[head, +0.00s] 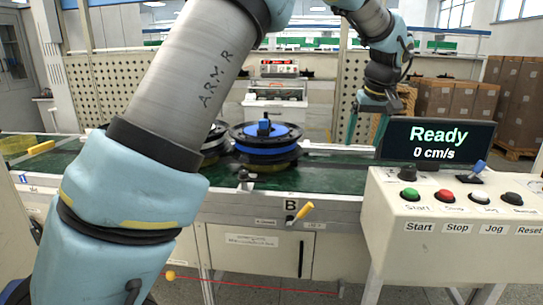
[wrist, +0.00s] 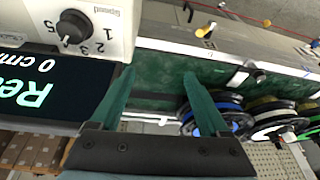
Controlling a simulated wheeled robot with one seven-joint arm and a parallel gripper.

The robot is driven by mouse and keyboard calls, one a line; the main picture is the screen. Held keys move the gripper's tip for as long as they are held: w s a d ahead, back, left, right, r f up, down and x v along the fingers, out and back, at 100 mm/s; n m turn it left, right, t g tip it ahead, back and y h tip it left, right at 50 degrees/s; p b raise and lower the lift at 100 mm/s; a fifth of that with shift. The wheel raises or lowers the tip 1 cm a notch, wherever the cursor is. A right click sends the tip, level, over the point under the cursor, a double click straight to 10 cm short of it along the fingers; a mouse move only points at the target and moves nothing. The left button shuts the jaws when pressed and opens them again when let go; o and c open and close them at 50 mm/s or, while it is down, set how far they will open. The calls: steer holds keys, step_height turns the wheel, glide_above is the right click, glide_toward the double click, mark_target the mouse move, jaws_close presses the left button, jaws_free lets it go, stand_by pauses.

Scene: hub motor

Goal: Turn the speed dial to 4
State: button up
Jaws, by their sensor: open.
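The speed dial is a black round knob (wrist: 74,26) on a white panel, at the upper left of the wrist view. The word "Speed" and the numbers 1, 2 and 3 show upside down around it. A small white mark shows near its lower left edge; I cannot tell if it is the pointer or a number. A black knob (head: 408,174) at the back left of the control box in the head view appears to be the same dial. My gripper (wrist: 157,75) is open and empty, its green fingers apart. In the head view my gripper (head: 366,128) is beyond the dial, left of the display.
The display (head: 437,143) reads "Ready" and "0 cm/s". The control box (head: 455,248) also carries several push buttons and a blue-handled switch (head: 478,167). Hub motors (head: 266,143) stand on the green conveyor (head: 335,172). A yellow-handled lever (head: 302,211) is on its front.

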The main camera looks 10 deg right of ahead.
steer(key=w+a+f, duration=0.2)
steer(key=a, duration=0.9)
steer(key=w+a+f+g, duration=0.1)
steer(key=w+a+f, duration=0.2)
steer(key=a, duration=0.9)
steer(key=shift+p, duration=0.35)
steer(key=shift+a, duration=0.1)
steer(key=s+a+f, duration=0.2)
steer(key=s+a, duration=0.2)
steer(key=a, duration=0.3)
steer(key=s+a+f+n, duration=0.1)
steer(key=s+a, duration=0.3)
steer(key=a, duration=0.4)
steer(key=s+a+f+g, duration=0.1)
steer(key=s+a+f, duration=0.2)
steer(key=a, duration=0.5)
steer(key=shift+s+a+n+p, duration=0.25)
steer(key=shift+s+n+p, duration=0.2)
steer(key=shift+s, duration=0.2)
